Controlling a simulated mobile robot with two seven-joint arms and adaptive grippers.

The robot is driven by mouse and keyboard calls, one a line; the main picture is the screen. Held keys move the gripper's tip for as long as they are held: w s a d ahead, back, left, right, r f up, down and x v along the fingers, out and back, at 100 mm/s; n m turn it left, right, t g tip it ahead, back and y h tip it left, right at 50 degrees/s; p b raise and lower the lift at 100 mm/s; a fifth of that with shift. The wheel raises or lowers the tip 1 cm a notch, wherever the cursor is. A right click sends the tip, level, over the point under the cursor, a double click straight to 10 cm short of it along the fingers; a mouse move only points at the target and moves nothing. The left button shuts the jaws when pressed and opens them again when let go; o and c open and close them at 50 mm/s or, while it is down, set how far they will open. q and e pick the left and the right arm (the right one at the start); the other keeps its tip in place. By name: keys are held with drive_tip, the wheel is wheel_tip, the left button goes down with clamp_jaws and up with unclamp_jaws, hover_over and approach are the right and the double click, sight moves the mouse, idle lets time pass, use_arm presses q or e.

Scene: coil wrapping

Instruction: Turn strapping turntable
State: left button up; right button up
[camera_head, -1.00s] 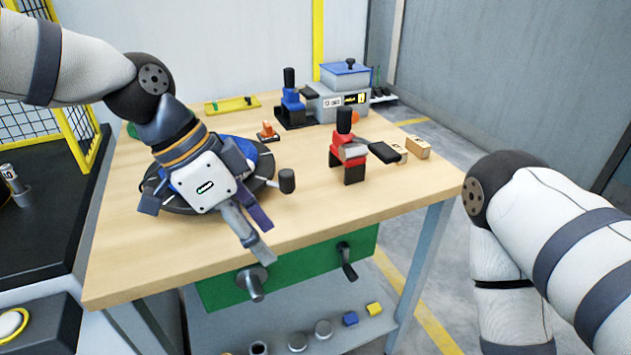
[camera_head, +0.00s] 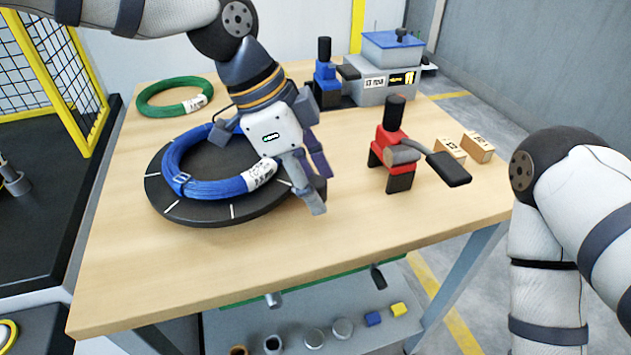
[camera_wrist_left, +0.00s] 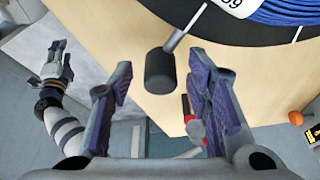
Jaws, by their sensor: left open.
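The strapping turntable (camera_head: 162,200) is a black round disc with white marks, at the left of the table. A blue coil (camera_head: 180,150) with a white label lies on it. My left gripper (camera_head: 318,188) is open at the disc's right edge. In the left wrist view the turntable's black knob (camera_wrist_left: 160,72) on a metal rod shows between the open fingers, with gaps on both sides. In the head view the gripper mostly hides the knob. My right arm (camera_head: 570,200) is at the right; its gripper (camera_wrist_left: 55,62) shows small in the left wrist view.
A green coil (camera_head: 174,98) lies at the back left. A red tool (camera_head: 390,155) with a black handle stands right of my left gripper, near small boxes (camera_head: 478,147). A blue tool (camera_head: 326,82) and a grey device (camera_head: 386,82) stand behind. The front of the table is clear.

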use_arm(q)
drive_tip(key=shift+d+f, duration=0.2)
drive_tip(key=shift+f, duration=0.2)
clamp_jaws()
drive_tip(key=shift+w, duration=0.1)
